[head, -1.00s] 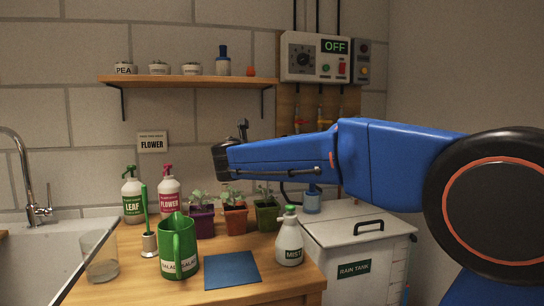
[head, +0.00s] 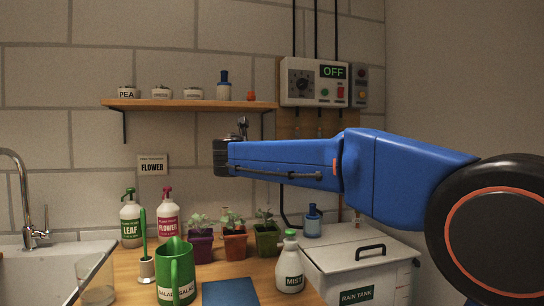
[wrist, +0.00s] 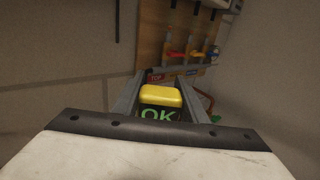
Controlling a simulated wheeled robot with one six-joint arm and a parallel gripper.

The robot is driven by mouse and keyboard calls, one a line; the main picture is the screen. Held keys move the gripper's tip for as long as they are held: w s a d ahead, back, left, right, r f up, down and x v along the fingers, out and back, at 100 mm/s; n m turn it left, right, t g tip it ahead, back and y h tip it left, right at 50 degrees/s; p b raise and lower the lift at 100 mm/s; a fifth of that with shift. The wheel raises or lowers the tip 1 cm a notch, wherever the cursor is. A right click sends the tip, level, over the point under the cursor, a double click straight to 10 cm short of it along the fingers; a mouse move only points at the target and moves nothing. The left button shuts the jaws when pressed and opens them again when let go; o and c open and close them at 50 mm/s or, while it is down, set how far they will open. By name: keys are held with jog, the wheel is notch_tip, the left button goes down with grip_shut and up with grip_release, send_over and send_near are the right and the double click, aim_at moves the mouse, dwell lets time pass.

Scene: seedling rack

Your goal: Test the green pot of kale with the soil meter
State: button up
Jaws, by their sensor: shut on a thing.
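My gripper (wrist: 164,80) is shut on the soil meter (wrist: 161,96), seen in the wrist view as a yellow block with a dark face reading "OK" in green. The meter's lower part is out of sight. In the head view my blue arm reaches left above the counter, and the gripper and meter cannot be made out there. The green pot (head: 267,241) holds a leafy seedling and stands at the right end of a row, beside an orange pot (head: 234,246) and a purple pot (head: 200,248). The arm is above the pots, apart from them.
A white MIST bottle (head: 290,268) stands in front of the green pot. A green SALAD jug (head: 176,272), a blue mat (head: 230,291), LEAF (head: 131,221) and FLOWER (head: 168,214) bottles share the counter. The rain tank (head: 359,262) is at right. A shelf (head: 190,104) hangs behind.

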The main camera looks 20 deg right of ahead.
jog(key=shift+s, duration=0.1)
dwell(0.5)
jog(key=s+r, duration=0.3)
jog(key=s, duration=0.7)
jog(key=shift+s, duration=0.4)
dwell(0.6)
jog(key=s+r, duration=0.3)
jog(key=s, duration=0.8)
dwell(0.8)
dwell(0.4)
